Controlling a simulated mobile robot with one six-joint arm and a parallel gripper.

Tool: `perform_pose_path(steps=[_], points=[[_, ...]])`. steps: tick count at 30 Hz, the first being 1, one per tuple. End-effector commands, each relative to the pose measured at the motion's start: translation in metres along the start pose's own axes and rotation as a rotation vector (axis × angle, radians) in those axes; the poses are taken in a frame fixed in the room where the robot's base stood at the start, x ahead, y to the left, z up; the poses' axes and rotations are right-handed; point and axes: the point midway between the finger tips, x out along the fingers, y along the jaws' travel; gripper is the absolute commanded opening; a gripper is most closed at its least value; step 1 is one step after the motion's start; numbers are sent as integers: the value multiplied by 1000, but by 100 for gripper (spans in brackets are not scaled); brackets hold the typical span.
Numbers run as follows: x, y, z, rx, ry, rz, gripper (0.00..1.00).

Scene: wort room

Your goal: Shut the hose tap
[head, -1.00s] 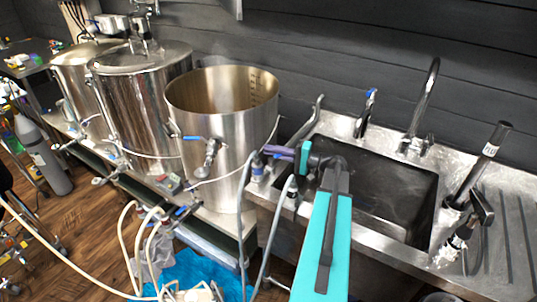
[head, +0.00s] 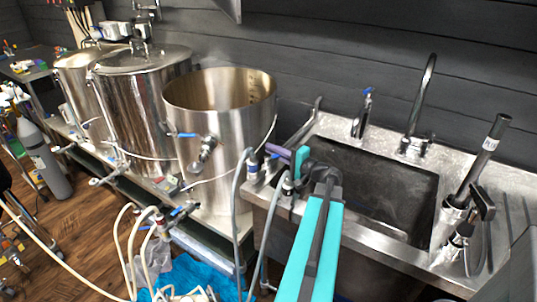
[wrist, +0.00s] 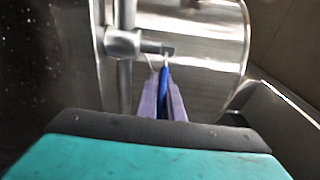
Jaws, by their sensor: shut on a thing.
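The hose tap is a metal fitting with a blue lever. In the wrist view the lever (wrist: 163,78) points toward me from the metal tap body (wrist: 122,43), which joins an upright pipe. My gripper (wrist: 164,98) is shut on the lever, with one purple finger on each side of it. In the head view my gripper (head: 272,150) reaches over the sink's left edge toward the grey hose (head: 240,190). The lever is mostly hidden there by the fingers.
An open steel kettle (head: 218,130) stands just left of my gripper, with its own blue-handled valve (head: 205,148). The sink (head: 370,185) lies to the right, with a tall faucet (head: 418,110) and a smaller blue-topped tap (head: 362,115). Looped hoses (head: 140,245) hang at lower left.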

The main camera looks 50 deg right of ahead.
Motion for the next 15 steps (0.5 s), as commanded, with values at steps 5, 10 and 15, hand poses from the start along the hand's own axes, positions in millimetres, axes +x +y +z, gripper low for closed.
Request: perform_pose_path(steps=[5,10,15], points=[[-1,-1,-1,2,-2,-3,0],[-3,-1,-3,2,1,-3,0],[-5,-1,-5,2,5,-2,26]])
